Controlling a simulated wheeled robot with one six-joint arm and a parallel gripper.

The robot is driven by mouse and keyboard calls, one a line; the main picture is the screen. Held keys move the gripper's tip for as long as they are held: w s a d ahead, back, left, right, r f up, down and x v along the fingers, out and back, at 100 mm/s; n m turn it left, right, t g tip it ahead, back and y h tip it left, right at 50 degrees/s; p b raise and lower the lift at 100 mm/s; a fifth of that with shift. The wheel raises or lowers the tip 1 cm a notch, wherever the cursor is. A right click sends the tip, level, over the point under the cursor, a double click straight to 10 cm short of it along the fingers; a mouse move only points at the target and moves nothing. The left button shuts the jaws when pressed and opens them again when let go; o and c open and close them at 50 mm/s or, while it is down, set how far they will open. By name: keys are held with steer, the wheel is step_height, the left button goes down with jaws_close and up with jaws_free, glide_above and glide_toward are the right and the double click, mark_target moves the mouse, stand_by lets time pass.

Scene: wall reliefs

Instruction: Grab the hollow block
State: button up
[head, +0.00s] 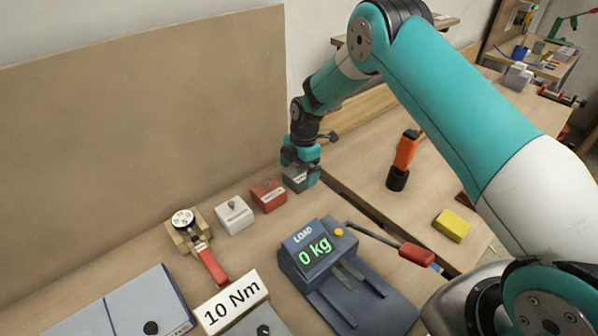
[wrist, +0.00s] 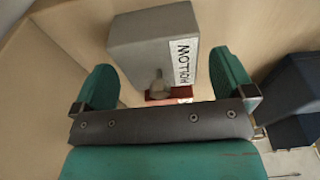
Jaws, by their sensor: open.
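The hollow block (wrist: 150,45) is grey and carries a white label reading "HOLLOW" in the wrist view. A small grey knob sits on its near face. In the head view the hollow block (head: 294,179) is at the far end of a row of blocks near the tan panel, partly covered by my gripper (head: 303,172). In the wrist view my gripper (wrist: 166,82) is open, with one teal finger on each side of the block. Gaps show on both sides there. I cannot tell how far the fingers reach along the block.
A red block (head: 268,195) and a light grey block (head: 234,215) stand beside it in the row. A load gauge (head: 310,253) reading 0 kg, a dial wrench (head: 207,262), an orange-handled tool (head: 402,160) and a yellow block (head: 452,225) are nearby. The tan panel (head: 140,120) rises behind.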

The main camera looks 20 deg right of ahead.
steer(key=shift+a+f, duration=0.1)
steer(key=shift+f, duration=0.5)
steer(key=c, duration=1.1)
steer(key=shift+o, duration=0.2)
steer(key=shift+r, duration=0.1)
